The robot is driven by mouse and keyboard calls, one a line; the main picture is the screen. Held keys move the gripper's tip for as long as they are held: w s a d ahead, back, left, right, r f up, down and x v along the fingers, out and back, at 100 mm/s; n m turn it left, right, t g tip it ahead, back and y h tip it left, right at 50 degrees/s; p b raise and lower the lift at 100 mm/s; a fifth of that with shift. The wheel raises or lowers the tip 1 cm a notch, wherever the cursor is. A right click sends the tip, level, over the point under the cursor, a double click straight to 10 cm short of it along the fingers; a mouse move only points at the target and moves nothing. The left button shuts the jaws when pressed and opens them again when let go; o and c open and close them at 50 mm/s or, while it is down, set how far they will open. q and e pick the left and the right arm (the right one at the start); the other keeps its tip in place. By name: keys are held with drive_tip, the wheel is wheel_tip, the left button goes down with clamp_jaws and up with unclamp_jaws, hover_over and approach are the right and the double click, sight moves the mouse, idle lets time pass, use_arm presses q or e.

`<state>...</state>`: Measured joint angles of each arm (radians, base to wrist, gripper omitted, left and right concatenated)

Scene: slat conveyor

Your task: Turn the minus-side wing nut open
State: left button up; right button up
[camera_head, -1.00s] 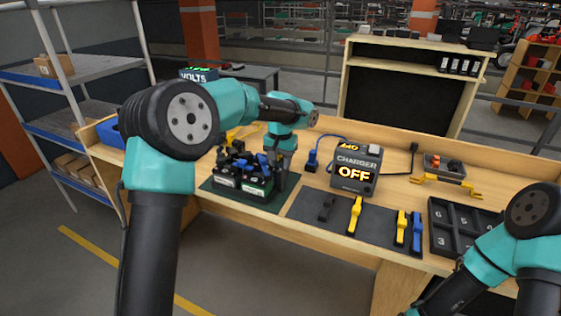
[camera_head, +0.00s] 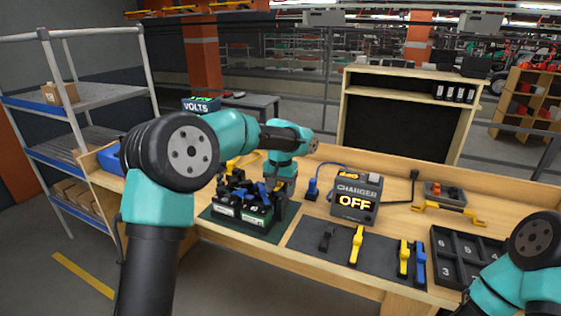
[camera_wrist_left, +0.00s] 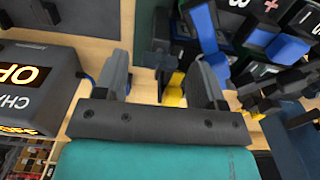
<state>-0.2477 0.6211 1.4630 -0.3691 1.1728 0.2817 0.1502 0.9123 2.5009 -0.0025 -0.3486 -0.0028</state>
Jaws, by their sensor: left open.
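Two dark batteries (camera_head: 226,211) with blue parts on top sit side by side on a green mat (camera_head: 257,233). My left gripper (camera_head: 278,197) points down at their right edge, and its fingertips are hard to see from the head. In the left wrist view the left gripper (camera_wrist_left: 163,76) is open. A small dark piece (camera_wrist_left: 165,66) with a yellow part (camera_wrist_left: 173,92) shows between the fingers, apparently untouched. A battery top with a red plus mark and blue pieces (camera_wrist_left: 203,24) lies at upper right. I cannot make out which piece is the minus-side wing nut. My right gripper is out of view.
A charger (camera_head: 355,198) reading OFF stands right of the batteries, with a blue plug (camera_head: 312,189) between. A dark mat (camera_head: 308,249) holds yellow, blue and black tools. A numbered black tray (camera_head: 459,252) is at right. A VOLTS display (camera_head: 200,106) stands behind my left arm.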

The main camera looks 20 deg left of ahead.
use_arm(q)
wheel_tip(320, 180, up, 17)
drive_tip(key=shift+f, duration=0.2)
idle(0.3)
